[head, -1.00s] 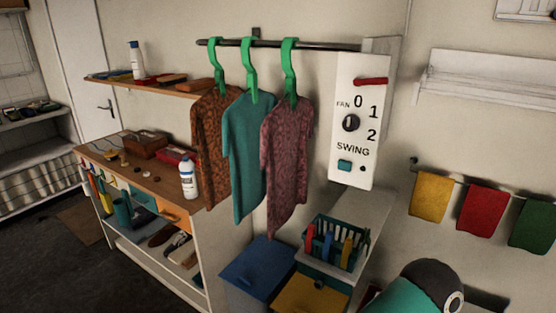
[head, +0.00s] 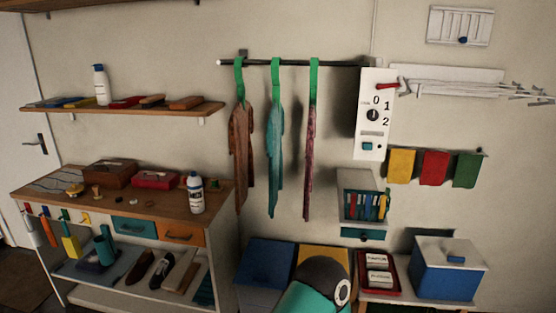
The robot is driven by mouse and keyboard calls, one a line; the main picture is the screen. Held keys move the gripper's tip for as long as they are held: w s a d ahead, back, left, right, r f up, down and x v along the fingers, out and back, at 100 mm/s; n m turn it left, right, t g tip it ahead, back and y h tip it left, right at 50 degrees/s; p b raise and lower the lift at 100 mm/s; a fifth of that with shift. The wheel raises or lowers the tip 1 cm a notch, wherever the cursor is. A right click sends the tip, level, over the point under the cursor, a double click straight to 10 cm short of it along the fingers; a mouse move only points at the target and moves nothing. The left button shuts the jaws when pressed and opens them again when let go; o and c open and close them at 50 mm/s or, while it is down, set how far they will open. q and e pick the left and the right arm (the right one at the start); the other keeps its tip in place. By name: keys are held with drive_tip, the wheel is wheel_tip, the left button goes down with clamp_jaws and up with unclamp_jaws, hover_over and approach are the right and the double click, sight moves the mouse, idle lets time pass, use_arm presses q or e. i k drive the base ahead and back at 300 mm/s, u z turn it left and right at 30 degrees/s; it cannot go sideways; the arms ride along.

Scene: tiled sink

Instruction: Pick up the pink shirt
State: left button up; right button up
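The pink shirt (head: 310,162) hangs from a green hanger (head: 313,82) on the dark rail (head: 302,62), seen nearly edge-on. It is the rightmost of three garments. A teal shirt (head: 274,160) hangs to its left, and a brown patterned shirt (head: 241,158) further left, each on its own green hanger. Neither of my grippers shows. A teal and dark grey rounded part at the bottom centre appears to be my arm; its gripper end is not visible.
A fan control panel (head: 370,135) stands right of the rail's end. Below the shirts are a blue box (head: 265,262) and a yellow surface (head: 322,256). A workbench (head: 222,200) is at the left, a blue lidded box (head: 447,270) at the right. Coloured cloths (head: 435,168) hang on the wall.

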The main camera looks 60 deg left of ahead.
sight(309, 158)
drive_tip(key=u, duration=0.2)
drive_tip(key=k, duration=0.3)
drive_tip(key=z, duration=1)
drive_tip(key=i, duration=0.1)
drive_tip(key=u, duration=3)
drive_tip(key=i, duration=1)
drive_tip(key=z, duration=0.2)
